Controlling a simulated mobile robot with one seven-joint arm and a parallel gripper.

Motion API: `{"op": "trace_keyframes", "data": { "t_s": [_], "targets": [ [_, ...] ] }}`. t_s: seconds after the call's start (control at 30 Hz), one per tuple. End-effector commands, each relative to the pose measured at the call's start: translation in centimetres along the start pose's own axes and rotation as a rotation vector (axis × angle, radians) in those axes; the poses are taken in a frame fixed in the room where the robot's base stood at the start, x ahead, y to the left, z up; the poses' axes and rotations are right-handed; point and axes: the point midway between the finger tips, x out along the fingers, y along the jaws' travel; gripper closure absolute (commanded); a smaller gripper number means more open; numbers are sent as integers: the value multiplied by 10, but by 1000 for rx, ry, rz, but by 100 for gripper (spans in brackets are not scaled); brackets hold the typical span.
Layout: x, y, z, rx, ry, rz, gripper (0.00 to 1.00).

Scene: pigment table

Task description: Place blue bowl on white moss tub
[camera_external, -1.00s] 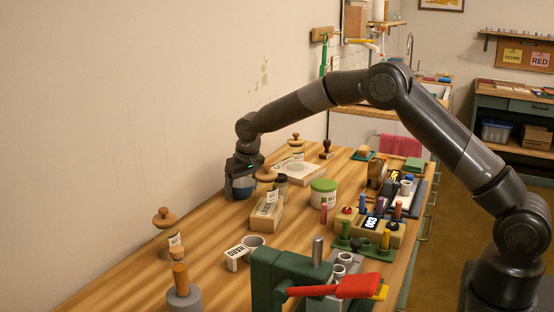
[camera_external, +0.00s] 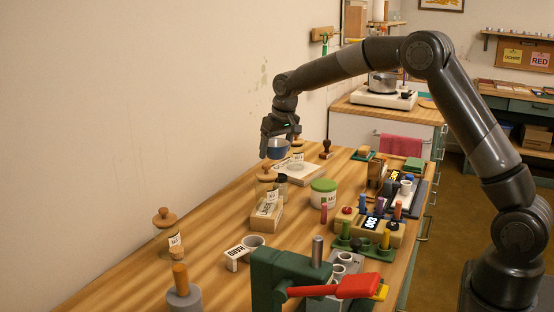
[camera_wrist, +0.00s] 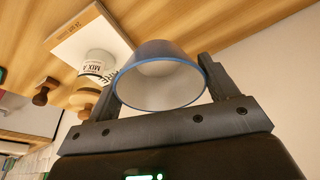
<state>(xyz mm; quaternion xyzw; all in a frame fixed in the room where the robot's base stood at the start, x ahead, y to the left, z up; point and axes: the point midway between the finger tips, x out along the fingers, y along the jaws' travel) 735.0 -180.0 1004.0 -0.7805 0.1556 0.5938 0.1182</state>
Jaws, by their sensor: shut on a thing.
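The blue bowl (camera_external: 278,153) is off the table, between the fingers of my gripper (camera_external: 279,140). In the wrist view, the bowl (camera_wrist: 160,80) shows a blue rim and a pale inside, with a finger of my gripper (camera_wrist: 160,95) on each side. The moss tub (camera_external: 323,195) is white with a green lid and a partly visible label. It stands upright on the table, to the right of and nearer than the bowl. The bowl and tub are apart.
A coloured vial rack (camera_external: 372,228) stands right of the tub. Bare tabletop (camera_external: 215,215) lies to the left.

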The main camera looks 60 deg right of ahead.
Motion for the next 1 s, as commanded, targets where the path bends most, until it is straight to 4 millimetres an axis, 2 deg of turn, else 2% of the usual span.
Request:
{"op": "trace_keyframes", "data": {
  "t_s": [0.13, 0.27, 0.6, 0.8, 1.0],
  "targets": [
    [-18, 19, 11, 4, 3, 7, 46],
    [-40, 42, 32, 12, 3, 17, 46],
    [-96, 106, 111, 48, 2, 30, 46],
    [-117, 131, 157, 70, 3, 28, 46],
    [-125, 142, 182, 81, 1, 23, 46]
  ]
}}
